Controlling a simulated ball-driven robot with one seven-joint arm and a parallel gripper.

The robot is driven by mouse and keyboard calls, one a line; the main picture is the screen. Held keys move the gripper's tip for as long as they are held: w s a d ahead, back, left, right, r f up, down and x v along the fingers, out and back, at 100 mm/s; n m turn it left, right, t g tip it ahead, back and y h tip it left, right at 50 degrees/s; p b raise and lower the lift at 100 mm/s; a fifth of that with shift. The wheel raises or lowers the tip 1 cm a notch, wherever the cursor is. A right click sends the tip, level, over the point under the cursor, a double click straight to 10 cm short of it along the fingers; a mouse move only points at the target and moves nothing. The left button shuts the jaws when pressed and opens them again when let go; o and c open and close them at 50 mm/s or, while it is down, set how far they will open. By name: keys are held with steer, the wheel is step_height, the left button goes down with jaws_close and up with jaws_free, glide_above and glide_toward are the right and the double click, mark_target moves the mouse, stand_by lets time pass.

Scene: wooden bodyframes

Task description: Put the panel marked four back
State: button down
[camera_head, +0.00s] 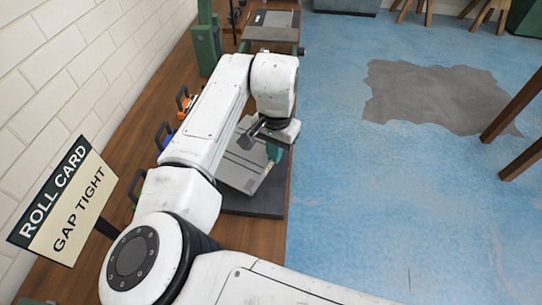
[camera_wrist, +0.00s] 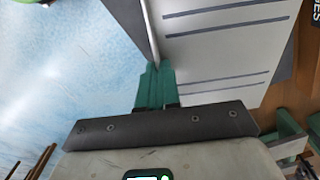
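A pale grey panel (camera_head: 240,172) with dark stripes stands tilted over a dark base (camera_head: 250,204) on the wooden bench, partly hidden by my arm. Striped pale panel faces (camera_wrist: 220,45) also fill the upper right of the wrist view. No mark four is readable on them. My gripper (camera_head: 273,153) is at the panel's right side in the head view. In the wrist view its green fingers (camera_wrist: 156,80) are close together, with a thin panel edge running down between their tips. They look shut on that edge.
A sign (camera_head: 66,205) reading "ROLL CARD GAP TIGHT" stands at the left. Orange (camera_head: 186,101) and blue (camera_head: 164,135) handled tools sit along the bench by the wall. A green post (camera_head: 206,45) rises farther back. Blue floor to the right is open, with a grey patch (camera_head: 430,95).

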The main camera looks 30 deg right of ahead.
steer(key=w+f, duration=0.2)
steer(key=f, duration=0.1)
steer(key=shift+w+d, duration=0.25)
steer(key=shift+d, duration=0.05)
steer(key=shift+w+f+p, duration=0.15)
steer(key=shift+f+p, duration=0.25)
steer(key=shift+f, duration=1.35)
steer(key=shift+f, duration=0.15)
steer(key=c, duration=1.4)
jaws_free()
steer(key=shift+o, duration=0.2)
step_height(320, 180, up, 12)
steer(key=shift+r+b, duration=0.2)
steer(key=shift+b, duration=0.35)
steer(key=shift+d, duration=0.15)
